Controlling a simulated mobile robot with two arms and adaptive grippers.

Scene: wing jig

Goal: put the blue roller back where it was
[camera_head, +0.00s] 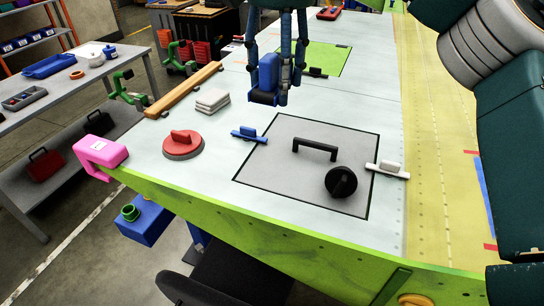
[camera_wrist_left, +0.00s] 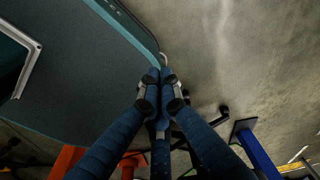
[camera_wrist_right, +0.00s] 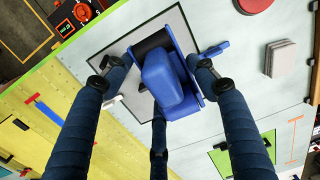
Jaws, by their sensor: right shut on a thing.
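The blue roller (camera_head: 265,78) is held up in the air over the pale wing surface, behind the grey panel (camera_head: 280,175) in the head view. My right gripper (camera_head: 281,88) is shut on it. In the right wrist view the blue roller (camera_wrist_right: 167,80) sits between the fingers, with a dark part at its far end. The fingers hide part of it. My left gripper (camera_wrist_left: 164,78) shows only in the left wrist view. Its fingertips are together, with nothing seen between them, above the floor.
The panel carries a black handle (camera_head: 315,148) and a round black knob (camera_head: 341,181). A blue clamp (camera_head: 249,135) and a white clamp (camera_head: 388,170) flank it. Left are a red disc tool (camera_head: 183,148), grey pads (camera_head: 212,101) and a wooden bar (camera_head: 185,90). A green panel (camera_head: 335,60) lies behind.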

